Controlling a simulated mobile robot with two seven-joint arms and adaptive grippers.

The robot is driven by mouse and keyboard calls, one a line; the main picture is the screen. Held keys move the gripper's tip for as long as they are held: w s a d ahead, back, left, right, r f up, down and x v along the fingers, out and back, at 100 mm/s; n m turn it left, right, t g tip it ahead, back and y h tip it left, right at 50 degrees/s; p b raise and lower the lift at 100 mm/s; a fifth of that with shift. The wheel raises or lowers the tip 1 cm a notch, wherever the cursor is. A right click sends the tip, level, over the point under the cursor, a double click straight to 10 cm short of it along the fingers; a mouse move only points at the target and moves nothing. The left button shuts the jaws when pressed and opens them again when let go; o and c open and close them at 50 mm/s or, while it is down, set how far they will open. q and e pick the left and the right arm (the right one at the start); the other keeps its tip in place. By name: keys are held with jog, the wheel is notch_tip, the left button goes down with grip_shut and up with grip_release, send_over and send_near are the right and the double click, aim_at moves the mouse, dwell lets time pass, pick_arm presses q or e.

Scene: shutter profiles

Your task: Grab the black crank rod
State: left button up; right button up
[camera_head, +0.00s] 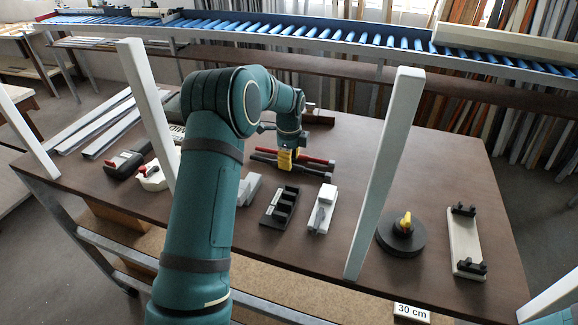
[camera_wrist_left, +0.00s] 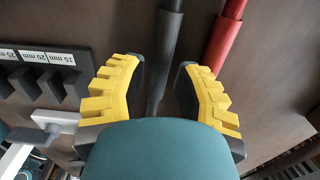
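The black crank rod (camera_head: 312,171) lies on the brown table beside a red-handled rod (camera_head: 316,159). In the left wrist view the black rod (camera_wrist_left: 169,38) runs between my fingers, with the red-handled rod (camera_wrist_left: 226,36) to its right. My left gripper (camera_head: 287,159) has yellow fingers and is over the rods. In the wrist view the gripper (camera_wrist_left: 160,78) is open, with a gap on each side of the black rod. Part of the rod is hidden by the gripper. My right gripper is not in view.
A slotted black block (camera_head: 279,207) and a white fixture (camera_head: 321,211) stand in front of the rods. A black disc with a yellow knob (camera_head: 400,235) and a beige plate (camera_head: 464,240) are at right. White posts (camera_head: 385,170) rise at the table's front. A roller conveyor (camera_head: 330,32) runs behind.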

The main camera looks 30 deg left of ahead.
pick_arm(q)
notch_tip(320, 180, down, 2)
jog(key=shift+f, duration=0.15)
grip_shut()
dwell(0.3)
